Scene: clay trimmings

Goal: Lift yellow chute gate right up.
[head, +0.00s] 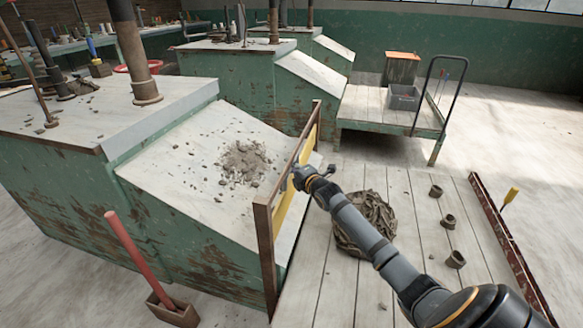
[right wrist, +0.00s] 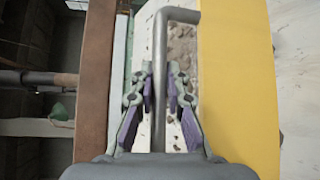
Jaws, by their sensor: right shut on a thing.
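The yellow chute gate (head: 284,207) stands in a rusty brown frame (head: 265,240) across the lower end of the pale sloping chute (head: 165,165). My right gripper (head: 300,178) is at the gate's outer face, shut on its grey handle. In the right wrist view the handle (right wrist: 160,50) passes between the fingers (right wrist: 159,85), with the yellow panel (right wrist: 238,80) at right and a brown post (right wrist: 92,85) at left. My arm hides part of the gate. My left gripper is out of view.
Clay trimmings (head: 245,160) lie on the chute. A crumpled brown heap (head: 365,222) lies on the planks behind my right arm. Several small pots (head: 448,222) and a rusty rail (head: 510,245) are at right. A red-handled tool (head: 132,247) stands at lower left.

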